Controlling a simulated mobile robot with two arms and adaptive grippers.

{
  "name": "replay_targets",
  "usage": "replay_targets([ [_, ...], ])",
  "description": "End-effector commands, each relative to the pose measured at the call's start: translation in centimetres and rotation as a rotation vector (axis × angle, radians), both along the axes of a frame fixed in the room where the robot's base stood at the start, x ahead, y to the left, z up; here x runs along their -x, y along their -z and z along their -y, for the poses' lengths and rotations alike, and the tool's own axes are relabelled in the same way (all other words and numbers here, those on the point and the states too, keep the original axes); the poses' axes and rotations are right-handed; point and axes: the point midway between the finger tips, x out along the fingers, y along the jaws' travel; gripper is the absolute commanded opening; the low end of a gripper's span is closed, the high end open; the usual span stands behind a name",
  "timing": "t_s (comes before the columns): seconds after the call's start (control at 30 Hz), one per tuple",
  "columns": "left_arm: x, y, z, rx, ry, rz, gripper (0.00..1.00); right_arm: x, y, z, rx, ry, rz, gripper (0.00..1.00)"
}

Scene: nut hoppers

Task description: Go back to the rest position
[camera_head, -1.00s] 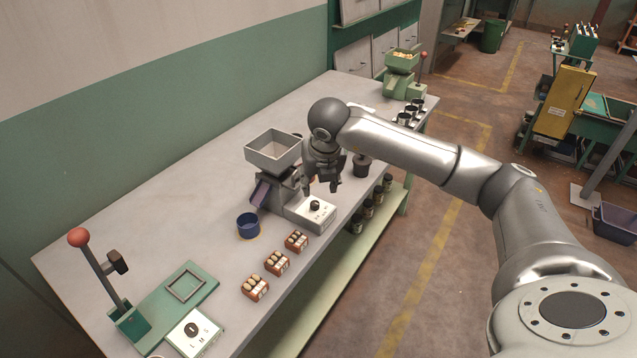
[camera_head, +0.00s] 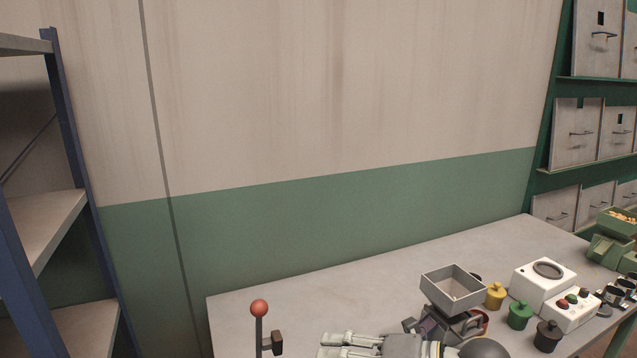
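My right gripper (camera_head: 335,345) is at the bottom edge of the head view, over the workbench, with its fingers pointing left. Its two fingers lie apart with a gap between them and nothing held. Part of the arm is cut off by the frame. A grey hopper (camera_head: 453,290) with an empty square tray stands just beyond the gripper's wrist. My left gripper is not in view.
The workbench (camera_head: 300,300) runs along a beige and green wall (camera_head: 350,220). A red-knobbed lever (camera_head: 259,310) stands left of the gripper. Yellow (camera_head: 495,296), green (camera_head: 520,316) and black (camera_head: 547,336) canisters and a white device (camera_head: 543,284) stand right. A blue-framed shelf (camera_head: 70,130) is at far left.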

Motion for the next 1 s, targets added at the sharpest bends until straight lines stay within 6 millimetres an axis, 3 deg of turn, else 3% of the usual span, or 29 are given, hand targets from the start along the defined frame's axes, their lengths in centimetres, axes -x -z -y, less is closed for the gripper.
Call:
replay_targets([
  [0.07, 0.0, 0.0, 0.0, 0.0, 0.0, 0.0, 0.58, 0.9, -3.0, -1.9, -0.216, 0.028, -0.004, 0.44],
  [0.17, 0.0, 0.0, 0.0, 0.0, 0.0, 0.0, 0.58, 1.1, -6.7, -2.1, -0.474, 0.113, -0.018, 0.44],
  [0.3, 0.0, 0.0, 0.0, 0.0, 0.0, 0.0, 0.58, 0.1, -10.1, 0.6, -0.795, 0.31, -0.077, 0.44],
  [0.43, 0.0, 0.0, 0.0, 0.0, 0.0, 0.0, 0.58, -1.4, -10.0, 5.2, -1.029, 0.561, -0.173, 0.44],
  [0.57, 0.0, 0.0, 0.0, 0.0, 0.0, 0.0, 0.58, -2.1, -6.7, 10.4, -1.188, 0.859, -0.315, 0.44],
  [0.73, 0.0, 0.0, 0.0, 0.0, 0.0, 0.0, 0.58, -0.1, 1.5, 16.0, -1.265, 1.277, -0.568, 0.44],
  [0.83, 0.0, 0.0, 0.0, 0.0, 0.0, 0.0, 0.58, 3.0, 7.3, 18.1, -1.234, 1.519, -0.75, 0.44],
  [1.0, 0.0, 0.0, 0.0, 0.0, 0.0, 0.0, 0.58, 10.5, 15.3, 19.0, -1.08, 1.841, -1.068, 0.44],
])
